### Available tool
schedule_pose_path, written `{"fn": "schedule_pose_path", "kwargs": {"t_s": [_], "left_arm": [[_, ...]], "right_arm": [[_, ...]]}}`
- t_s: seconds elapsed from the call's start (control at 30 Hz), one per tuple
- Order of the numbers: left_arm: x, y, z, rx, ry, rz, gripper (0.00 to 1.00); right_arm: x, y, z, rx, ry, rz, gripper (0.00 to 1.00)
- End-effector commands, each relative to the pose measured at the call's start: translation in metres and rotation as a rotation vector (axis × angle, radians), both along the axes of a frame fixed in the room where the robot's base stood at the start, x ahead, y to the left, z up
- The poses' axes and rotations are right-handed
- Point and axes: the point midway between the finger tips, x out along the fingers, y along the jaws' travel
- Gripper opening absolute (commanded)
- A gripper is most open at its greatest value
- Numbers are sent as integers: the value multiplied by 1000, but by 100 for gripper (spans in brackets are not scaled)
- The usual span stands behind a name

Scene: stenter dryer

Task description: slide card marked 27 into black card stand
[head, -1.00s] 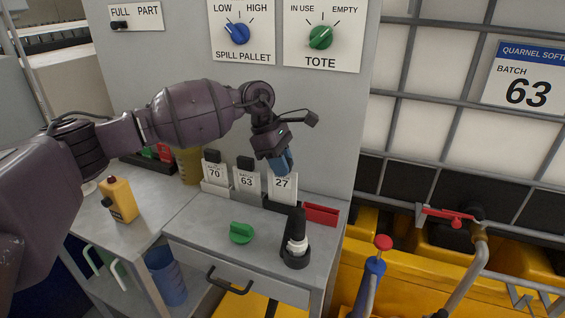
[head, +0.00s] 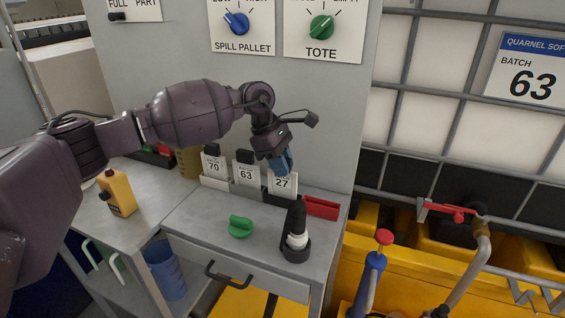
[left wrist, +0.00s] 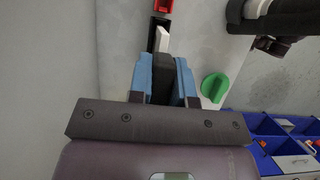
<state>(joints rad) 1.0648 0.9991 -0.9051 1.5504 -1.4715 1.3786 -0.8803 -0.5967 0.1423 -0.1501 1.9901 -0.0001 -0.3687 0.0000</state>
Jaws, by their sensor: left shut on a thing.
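The white card marked 27 (head: 284,185) is upright, its number facing me. My left gripper (head: 281,162) is shut on the dark top of this card. In the left wrist view the blue fingertips (left wrist: 164,80) press on a black block, with a white strip of the card beyond. The black card stand (head: 276,197) is directly below the card in the head view. The card's lower edge meets the stand's outline; I cannot tell how deep it sits in the slot. My right gripper is not in view.
Cards marked 70 (head: 214,165) and 63 (head: 246,174) stand in pale holders to the left. An empty-looking red stand (head: 321,208) is close on the right. The grey panel rises behind.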

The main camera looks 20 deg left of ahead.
Motion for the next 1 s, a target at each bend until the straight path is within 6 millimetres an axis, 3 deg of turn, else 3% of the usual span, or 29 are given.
{"fn": "schedule_pose_path", "kwargs": {"t_s": [0.07, 0.1, 0.27, 0.67, 1.0], "left_arm": [[0, 0, -2, 0, 0, 0, 0], [0, 0, -2, 0, 0, 0, 23], [0, 0, -1, 0, 0, 0, 48], [0, 3, 6, 0, -1, 0, 48], [0, 25, 58, 1, -3, 1, 48]], "right_arm": [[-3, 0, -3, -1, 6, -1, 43], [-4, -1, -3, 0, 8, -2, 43], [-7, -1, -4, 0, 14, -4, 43], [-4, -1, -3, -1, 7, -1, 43], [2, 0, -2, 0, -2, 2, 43]]}}
